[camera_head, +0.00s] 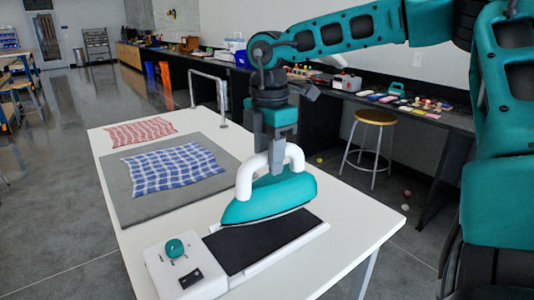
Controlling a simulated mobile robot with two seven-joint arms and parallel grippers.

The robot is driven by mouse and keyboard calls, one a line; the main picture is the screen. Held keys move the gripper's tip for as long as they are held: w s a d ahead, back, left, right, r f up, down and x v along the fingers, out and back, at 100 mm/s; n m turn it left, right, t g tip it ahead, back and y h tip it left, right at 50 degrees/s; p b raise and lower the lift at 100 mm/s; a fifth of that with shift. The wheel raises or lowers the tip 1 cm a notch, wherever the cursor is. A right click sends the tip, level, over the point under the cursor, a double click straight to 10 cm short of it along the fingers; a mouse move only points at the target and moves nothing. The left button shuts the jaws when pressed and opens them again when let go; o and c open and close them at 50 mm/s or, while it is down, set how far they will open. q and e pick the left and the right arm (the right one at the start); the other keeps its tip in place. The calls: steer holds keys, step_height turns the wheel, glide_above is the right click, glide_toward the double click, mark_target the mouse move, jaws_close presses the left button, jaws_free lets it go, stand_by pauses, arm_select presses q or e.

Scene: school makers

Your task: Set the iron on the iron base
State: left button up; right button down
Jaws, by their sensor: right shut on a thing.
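The iron (270,197) is teal with a white handle and a dark soleplate. My right gripper (272,164) is shut on its handle from above. The iron is over the black plate of the iron base (258,247), toward its far end, with its tip pointing left. I cannot tell whether the soleplate touches the plate. The base is white, with a teal knob on its near left part, and sits at the near end of the white table. My left gripper is not in view.
A metal rail (222,95) stands at the far edge. A stool (375,118) and a cluttered counter are behind.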

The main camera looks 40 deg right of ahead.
mark_target(269, 182)
steer(key=shift+f+b, duration=0.85)
steer(key=shift+f, duration=0.7)
steer(key=shift+f+b, duration=0.45)
steer(key=shift+f, duration=0.45)
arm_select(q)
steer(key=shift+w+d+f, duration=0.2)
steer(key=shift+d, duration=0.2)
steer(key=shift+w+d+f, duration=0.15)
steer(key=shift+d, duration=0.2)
arm_select(e)
steer(key=shift+w+f, duration=0.1)
arm_select(q)
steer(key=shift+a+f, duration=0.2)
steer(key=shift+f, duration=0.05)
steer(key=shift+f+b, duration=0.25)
steer(key=shift+b, duration=0.1)
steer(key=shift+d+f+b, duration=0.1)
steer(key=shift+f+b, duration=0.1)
steer(key=shift+b, duration=0.1)
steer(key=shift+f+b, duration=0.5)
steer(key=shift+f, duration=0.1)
arm_select(e)
steer(key=shift+f, duration=0.5)
